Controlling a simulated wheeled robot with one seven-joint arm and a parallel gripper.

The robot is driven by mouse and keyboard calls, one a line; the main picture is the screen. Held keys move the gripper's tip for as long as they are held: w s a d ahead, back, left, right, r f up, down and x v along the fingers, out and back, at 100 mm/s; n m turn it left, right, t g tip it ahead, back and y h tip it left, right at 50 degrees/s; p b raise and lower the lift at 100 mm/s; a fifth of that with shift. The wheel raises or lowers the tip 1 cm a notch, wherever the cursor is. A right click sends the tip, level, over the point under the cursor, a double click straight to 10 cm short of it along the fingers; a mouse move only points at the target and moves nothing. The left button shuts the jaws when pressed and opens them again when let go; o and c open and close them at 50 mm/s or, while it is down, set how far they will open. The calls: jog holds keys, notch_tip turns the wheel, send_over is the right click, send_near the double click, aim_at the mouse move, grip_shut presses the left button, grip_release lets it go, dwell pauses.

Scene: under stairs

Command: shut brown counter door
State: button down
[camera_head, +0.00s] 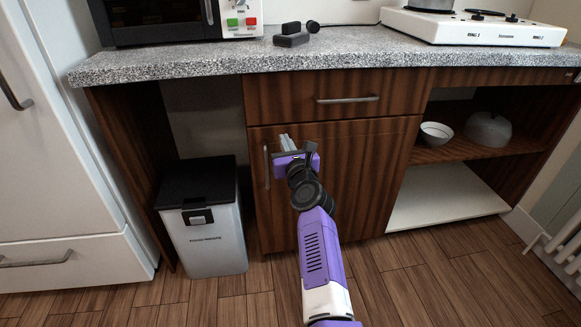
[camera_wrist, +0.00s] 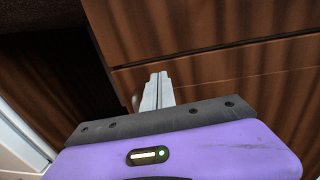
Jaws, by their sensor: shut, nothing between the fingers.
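The brown counter door (camera_head: 345,190) is a dark wood-grain panel below the drawer, with a vertical metal handle (camera_head: 266,167) near its left edge. It looks flush or nearly flush with the cabinet front; a small gap cannot be told. My gripper (camera_head: 285,140) is in front of the door's upper left part, close to the handle. In the wrist view my gripper (camera_wrist: 158,78) shows its pale fingers together and empty, pointing at the wood front by the door's left edge. The door (camera_wrist: 250,90) also shows there, below a horizontal seam. Contact cannot be told.
A drawer (camera_head: 300,97) with a bar handle is above the door. A grey bin (camera_head: 215,240) stands to the left in an open bay. Open shelves with a white bowl (camera_head: 435,134) are at the right. A white fridge (camera_head: 60,150) stands far left. The wooden floor is clear in front.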

jog(key=a+p+v, duration=0.1)
jog(key=p+v, duration=0.6)
jog(key=v, duration=0.4)
jog(key=s+d+r+n+t+h, duration=0.25)
jog(key=d+r+n, duration=0.2)
jog(key=n, duration=0.55)
jog(key=s+d+f+n+y, duration=0.1)
jog(key=s+d+n, duration=0.4)
jog(key=s+n, duration=0.2)
jog(key=s+d+f+n, duration=0.1)
jog(key=s+d+n, duration=0.3)
jog(key=s+n, duration=0.3)
jog(key=s+d+f+n+g+h, duration=0.1)
jog(key=s+d+f+n+g, duration=0.3)
jog(key=s, duration=1.6)
jog(key=s+d+n+g+h, duration=0.15)
jog(key=s+n, duration=0.35)
jog(key=s, duration=1.5)
notch_tip(320, 180, up, 23)
jog(key=p, duration=2.2)
jog(key=shift+d+f+h, duration=0.15)
jog(key=shift+d+h, duration=0.15)
